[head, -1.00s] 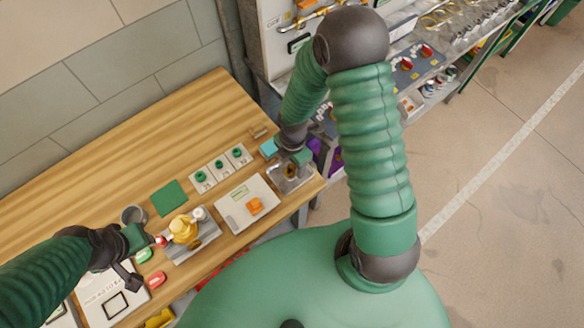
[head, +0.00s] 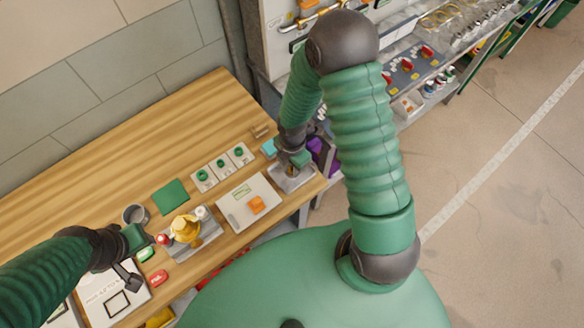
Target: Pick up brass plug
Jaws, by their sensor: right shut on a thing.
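My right gripper (head: 292,168) points down over a small grey metal tray (head: 302,180) at the right end of the wooden bench. It is shut on a small brass-coloured piece, apparently the brass plug (head: 291,174), which is mostly hidden by the fingers. I cannot tell whether the plug touches the tray. My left gripper (head: 146,240) is at the left, beside a yellow brass valve body (head: 185,229) on a grey plate; its fingertips are too small to read.
The back of the bench (head: 130,150) is clear.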

